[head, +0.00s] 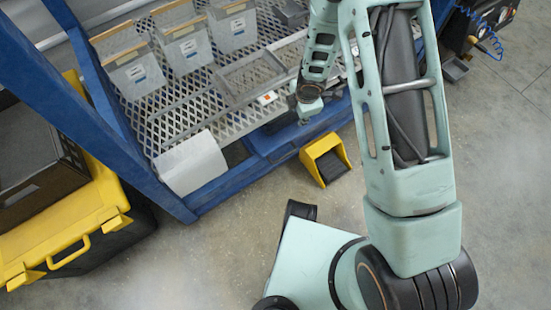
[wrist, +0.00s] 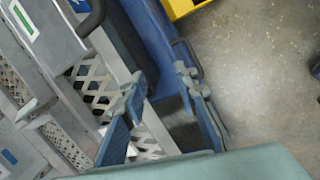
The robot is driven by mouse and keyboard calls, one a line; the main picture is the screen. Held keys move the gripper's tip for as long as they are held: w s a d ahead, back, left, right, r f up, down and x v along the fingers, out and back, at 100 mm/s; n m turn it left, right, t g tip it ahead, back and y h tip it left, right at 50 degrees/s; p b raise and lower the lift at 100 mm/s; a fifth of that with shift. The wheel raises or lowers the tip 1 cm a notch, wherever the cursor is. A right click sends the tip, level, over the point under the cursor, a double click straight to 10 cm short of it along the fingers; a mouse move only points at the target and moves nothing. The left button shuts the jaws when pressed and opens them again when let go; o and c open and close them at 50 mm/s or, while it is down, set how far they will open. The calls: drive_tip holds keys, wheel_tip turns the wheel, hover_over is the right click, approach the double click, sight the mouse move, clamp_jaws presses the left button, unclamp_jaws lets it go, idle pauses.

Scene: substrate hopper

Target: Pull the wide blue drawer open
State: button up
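The wide blue drawer (head: 272,142) is at the lower front of the blue rack, partly hidden by my arm. In the wrist view its long blue front (wrist: 158,40) runs down the middle, with a dark bar handle (wrist: 187,52) on its outer side. My gripper (wrist: 160,80) is open, its two fingers spread apart over the rack's front edge. The right finger is close to the handle; I cannot tell whether they touch. Nothing shows held between the fingers. In the head view the gripper (head: 307,112) is small, above the drawer.
A yellow bin (head: 325,160) stands on the floor beside the drawer. A yellow case (head: 75,235) is at the left. The concrete floor at the right is mostly clear.

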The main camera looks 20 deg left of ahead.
sight(285, 156)
drive_tip(key=s+a+f+n+b, duration=0.1)
drive_tip(key=f+b, duration=0.1)
drive_tip(key=f, duration=0.6)
drive_tip(key=s+a+f+n+g+b, duration=0.1)
drive_tip(key=f+b, duration=0.1)
drive_tip(key=f, duration=0.6)
drive_tip(key=s+a+f+n+b, duration=0.1)
drive_tip(key=f+b, duration=0.2)
drive_tip(key=f, duration=0.5)
drive_tip(key=shift+s+f+g+y, duration=0.2)
drive_tip(key=shift+g+y, duration=0.1)
drive_tip(key=shift+g, duration=0.1)
drive_tip(key=shift+c, duration=0.4)
clamp_jaws()
